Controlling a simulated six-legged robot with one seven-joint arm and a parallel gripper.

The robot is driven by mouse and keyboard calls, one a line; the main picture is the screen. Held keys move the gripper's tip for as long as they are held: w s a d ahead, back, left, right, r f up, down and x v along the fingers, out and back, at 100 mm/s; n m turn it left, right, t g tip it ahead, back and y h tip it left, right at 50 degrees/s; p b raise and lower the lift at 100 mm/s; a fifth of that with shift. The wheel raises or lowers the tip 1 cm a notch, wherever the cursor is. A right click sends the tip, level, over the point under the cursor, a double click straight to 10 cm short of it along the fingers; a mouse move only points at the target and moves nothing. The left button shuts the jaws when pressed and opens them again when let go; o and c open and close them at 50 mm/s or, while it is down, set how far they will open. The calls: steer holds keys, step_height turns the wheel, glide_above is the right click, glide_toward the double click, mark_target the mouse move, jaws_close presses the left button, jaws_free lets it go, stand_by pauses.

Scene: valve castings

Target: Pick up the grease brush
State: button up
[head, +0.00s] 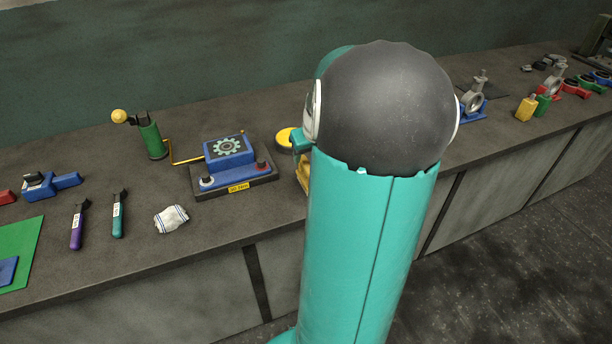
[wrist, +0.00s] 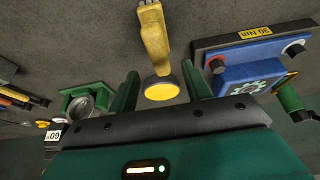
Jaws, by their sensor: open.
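A yellow handle (wrist: 154,38), which I take for the grease brush, shows at the top middle of the wrist view. Nothing visible is gripped.
A blue block on a dark base (head: 236,178) stands close left. Further left are a white cloth (head: 171,219), teal (head: 119,215) and purple (head: 77,228) handled tools, and a green cylinder (head: 151,140). A green holder with a metal ring (wrist: 88,98) stands opposite in the wrist view.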

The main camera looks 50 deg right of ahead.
mark_target(307, 164)
steer(key=x, duration=0.5)
steer(key=shift+s+f, duration=0.1)
steer(key=shift+f, duration=0.2)
jaws_close()
